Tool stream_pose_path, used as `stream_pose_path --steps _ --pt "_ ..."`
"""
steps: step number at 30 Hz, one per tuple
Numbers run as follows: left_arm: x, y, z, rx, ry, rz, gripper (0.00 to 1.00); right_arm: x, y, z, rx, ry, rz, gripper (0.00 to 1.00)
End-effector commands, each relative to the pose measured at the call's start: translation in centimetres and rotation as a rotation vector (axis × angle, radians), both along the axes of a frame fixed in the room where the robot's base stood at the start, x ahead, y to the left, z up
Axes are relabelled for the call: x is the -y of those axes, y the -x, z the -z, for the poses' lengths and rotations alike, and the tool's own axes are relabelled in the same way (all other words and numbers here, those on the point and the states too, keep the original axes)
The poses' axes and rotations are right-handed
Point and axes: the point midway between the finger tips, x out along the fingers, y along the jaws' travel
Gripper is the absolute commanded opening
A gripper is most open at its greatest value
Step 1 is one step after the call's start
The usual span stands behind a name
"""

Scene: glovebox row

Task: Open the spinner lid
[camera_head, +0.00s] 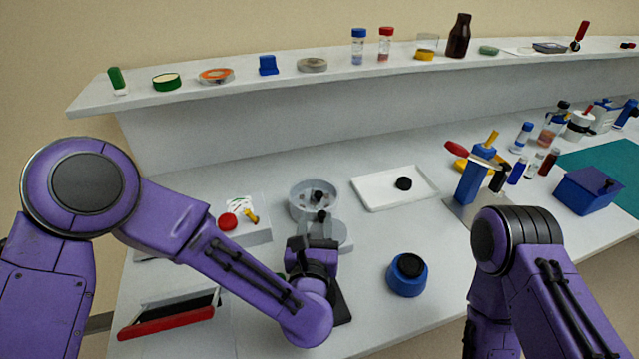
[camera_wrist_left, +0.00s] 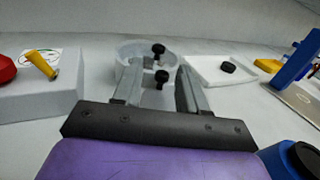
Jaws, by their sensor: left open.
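The spinner (camera_head: 298,205) is a round light-grey bowl with a black knob (camera_head: 317,196) in its middle. A flat grey disc (camera_head: 343,236), seemingly its lid, shows at its near side, partly behind my gripper; a second black knob shows there. I cannot tell how the disc joins the bowl. My left gripper (camera_head: 318,240) is at the near side of the spinner. In the left wrist view its fingers (camera_wrist_left: 160,85) are apart, with the nearer black knob (camera_wrist_left: 162,76) showing between them and the bowl (camera_wrist_left: 128,52) beyond. My right arm shows at lower right, its gripper out of view.
A box with a red button (camera_head: 228,221) stands left of the spinner. A white tray (camera_head: 365,196) with a black knob lies behind right. A blue round container (camera_head: 407,282) stands front right. A blue stand (camera_head: 470,185) is farther right.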

Motion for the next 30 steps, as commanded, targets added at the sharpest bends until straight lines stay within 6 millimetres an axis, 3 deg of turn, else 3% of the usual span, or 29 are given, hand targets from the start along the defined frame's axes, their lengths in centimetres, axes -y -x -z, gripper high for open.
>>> stream_pose_path --steps 12,17,24,28,30 --pt "0.6 -8.4 -0.2 -0.001 0.001 -0.003 0.42 0.0 0.0 -2.8 0.0 0.0 0.0 1.0" --pt "0.8 -9.7 -0.1 -0.002 0.0 0.001 0.42 0.0 0.0 -3.0 0.0 0.0 0.0 1.0" --pt "0.8 -9.8 0.0 -0.002 0.0 0.002 0.42 0.0 0.0 -2.9 0.0 0.0 0.0 1.0" --pt "0.9 -9.8 0.0 -0.002 0.0 0.002 0.0 0.0 0.0 -2.9 0.0 0.0 0.0 1.0" --pt "0.9 -9.7 0.0 -0.002 0.0 0.002 0.0 0.0 0.0 -2.9 0.0 0.0 0.0 1.0"
